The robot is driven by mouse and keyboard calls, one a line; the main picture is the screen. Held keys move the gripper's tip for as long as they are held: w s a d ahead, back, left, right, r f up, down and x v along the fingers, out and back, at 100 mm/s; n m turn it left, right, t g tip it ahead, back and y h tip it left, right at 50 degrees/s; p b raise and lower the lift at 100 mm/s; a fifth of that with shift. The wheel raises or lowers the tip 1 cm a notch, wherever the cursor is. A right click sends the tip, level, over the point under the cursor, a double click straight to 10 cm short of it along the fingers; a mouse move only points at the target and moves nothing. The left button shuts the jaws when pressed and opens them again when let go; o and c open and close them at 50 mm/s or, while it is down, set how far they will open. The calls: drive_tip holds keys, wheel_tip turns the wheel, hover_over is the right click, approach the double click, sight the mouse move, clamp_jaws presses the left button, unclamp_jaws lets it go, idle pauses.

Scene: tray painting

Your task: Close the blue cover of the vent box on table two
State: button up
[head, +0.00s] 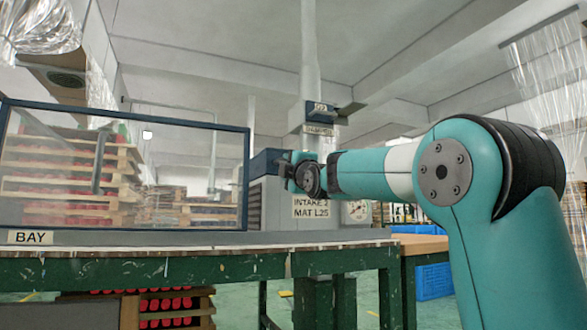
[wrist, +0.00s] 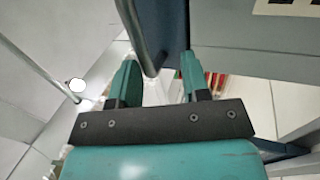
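The vent box (head: 272,205) is a grey box with a dark louvre on its left side, standing at the table's far side behind my gripper. A dark blue piece (head: 265,162), apparently its cover, shows at the box's upper left, just left of my gripper (head: 288,166). In the wrist view, a dark blue panel (wrist: 165,28) rises beyond my gripper (wrist: 160,68), in line with the gap between the fingers. The fingers are apart; I cannot tell whether either touches the panel. The grey-blue box wall (wrist: 255,40) is to the right. The cover's hinge is hidden.
The green table (head: 180,268) spans the front. A grey post with signs (head: 309,80) rises behind the box. Blue crates (head: 433,282) sit at the right.

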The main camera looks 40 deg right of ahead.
drive_tip(key=p+v, duration=1.1)
drive_tip(key=v, duration=0.6)
drive_tip(key=shift+s+p, duration=0.2)
drive_tip(key=shift+p, duration=0.15)
drive_tip(key=shift+f, duration=0.1)
